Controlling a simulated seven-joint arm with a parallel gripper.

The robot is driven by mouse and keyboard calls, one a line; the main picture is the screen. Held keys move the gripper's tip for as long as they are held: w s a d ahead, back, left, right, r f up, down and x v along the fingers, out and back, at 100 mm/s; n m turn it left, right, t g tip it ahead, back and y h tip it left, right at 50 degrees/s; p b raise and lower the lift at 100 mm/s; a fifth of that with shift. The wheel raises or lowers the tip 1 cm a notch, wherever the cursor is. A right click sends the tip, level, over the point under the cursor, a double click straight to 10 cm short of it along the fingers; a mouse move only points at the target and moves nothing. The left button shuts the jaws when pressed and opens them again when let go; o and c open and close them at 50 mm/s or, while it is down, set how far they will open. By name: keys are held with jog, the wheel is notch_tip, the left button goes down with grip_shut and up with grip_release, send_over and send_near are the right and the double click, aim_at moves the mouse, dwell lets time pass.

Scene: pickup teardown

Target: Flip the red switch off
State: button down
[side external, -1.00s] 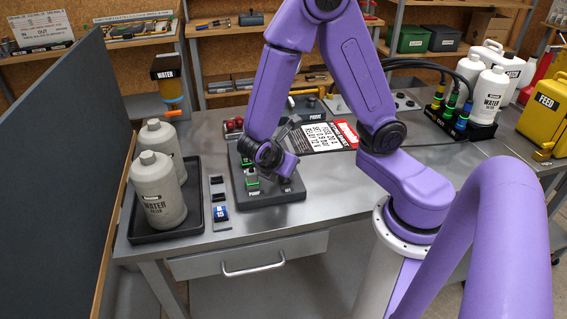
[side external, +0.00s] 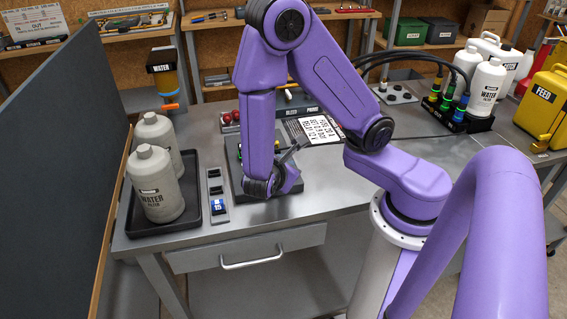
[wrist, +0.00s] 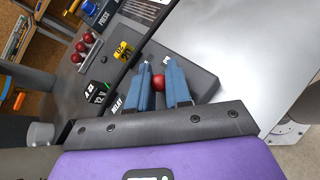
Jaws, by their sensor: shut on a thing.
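The red switch (wrist: 158,81) shows as a round red knob between the two blue-grey fingers of my gripper (wrist: 157,68) in the wrist view. The fingers are shut on it, one on each side, and hide parts of it. In the side view, the dark panel (side external: 233,166) lies on the bench, mostly behind my arm. There my wrist is low over the panel's front part, and the fingertips and red switch are hidden. I cannot tell the switch's tilt.
Several red knobs (wrist: 84,46) sit in a row beyond the panel. The bench right of the panel is clear.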

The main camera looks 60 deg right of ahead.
jog(key=c, duration=1.1)
grip_release()
jog(key=v, duration=1.7)
jog(key=shift+s+a+r, duration=0.1)
jog(key=shift+a+r, duration=0.05)
jog(key=shift+r, duration=0.1)
jog(key=s+d+m+g+y, duration=0.1)
jog(key=s+d+y, duration=0.2)
jog(key=y, duration=0.1)
jog(key=s+d+m+g+y, duration=0.1)
jog(key=s+d+y, duration=0.2)
jog(key=y, duration=0.1)
jog(key=s+d+r+m+g+y, duration=0.1)
jog(key=s+d+y, duration=0.2)
jog(key=y, duration=0.1)
jog(key=shift+s+m, duration=0.25)
jog(key=shift+m, duration=0.15)
